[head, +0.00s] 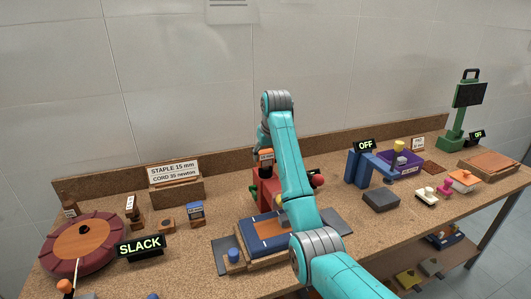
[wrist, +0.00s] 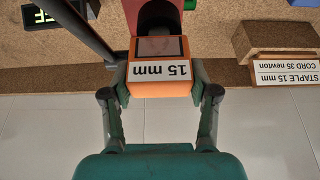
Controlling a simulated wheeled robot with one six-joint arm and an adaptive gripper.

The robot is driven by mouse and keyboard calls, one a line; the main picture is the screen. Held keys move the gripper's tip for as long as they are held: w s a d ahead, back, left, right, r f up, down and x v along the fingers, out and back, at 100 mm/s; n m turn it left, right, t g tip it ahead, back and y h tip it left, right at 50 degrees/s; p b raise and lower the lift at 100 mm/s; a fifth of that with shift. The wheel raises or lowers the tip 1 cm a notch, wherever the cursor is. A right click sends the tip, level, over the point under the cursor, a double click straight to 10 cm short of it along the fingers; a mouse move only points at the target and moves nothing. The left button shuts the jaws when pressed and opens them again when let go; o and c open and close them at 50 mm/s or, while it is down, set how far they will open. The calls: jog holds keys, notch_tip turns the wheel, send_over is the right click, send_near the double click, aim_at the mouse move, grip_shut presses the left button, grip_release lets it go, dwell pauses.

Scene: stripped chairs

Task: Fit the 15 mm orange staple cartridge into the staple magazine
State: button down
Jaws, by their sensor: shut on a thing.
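The orange staple cartridge (wrist: 160,88), marked "15 mm", sits between the two fingers of my gripper (wrist: 162,92), which is shut on it. In the head view the cartridge (head: 267,154) shows as a small orange patch under my gripper (head: 264,147), at the top of a red machine (head: 266,188). In the wrist view the red machine (wrist: 160,14) with a dark round opening lies just beyond the cartridge. The staple magazine is not clearly distinct from this red body. I cannot tell whether the cartridge touches it or is inside it. My arm hides part of the machine.
A sign (head: 174,170) reads "STAPLE 15 mm, CORD 35 newton" at the back left. A blue padded frame (head: 262,233) lies before the red machine. A round red seat (head: 80,244) and a "SLACK" display (head: 140,245) stand left. A blue press (head: 362,166) stands right.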

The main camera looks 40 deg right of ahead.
jog(key=shift+f, duration=0.65)
jog(key=shift+c, duration=1.1)
grip_release()
jog(key=shift+v, duration=3.7)
